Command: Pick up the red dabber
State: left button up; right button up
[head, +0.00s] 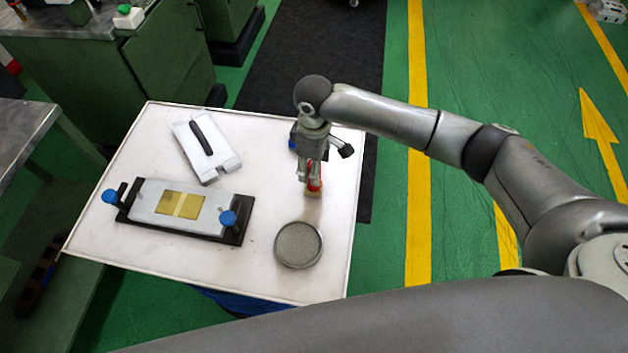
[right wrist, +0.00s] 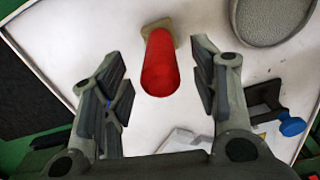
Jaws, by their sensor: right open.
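The red dabber (right wrist: 160,66) stands on the white table between the open fingers of my right gripper (right wrist: 161,85) in the right wrist view. Its red handle points toward the camera, and a tan base shows at its far end. There is a gap on each side, so the fingers do not touch it. In the head view my right gripper (head: 312,172) is over the dabber (head: 314,186), of which only part shows because the gripper hides the rest. My left gripper is not in view.
On the white table (head: 262,280) are a round grey dish (head: 298,245) close to the dabber, a mould plate with blue knobs (head: 180,210) to the left, and a white block with a black handle (head: 205,147) behind. Green cabinets (head: 160,75) stand at the back left.

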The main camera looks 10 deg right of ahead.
jog(key=shift+f, duration=0.55)
grip_shut()
jog(key=shift+r, duration=0.2)
jog(key=shift+r, duration=0.25)
notch_tip(320, 180, up, 2)
jog(key=shift+r+b, duration=0.15)
jog(key=shift+b, duration=0.45)
jog(key=s+a+r+b, duration=0.1)
jog(key=s+a+r, duration=0.1)
jog(key=s+r, duration=0.7)
jog(key=s, duration=0.5)
jog(key=shift+r, duration=0.4)
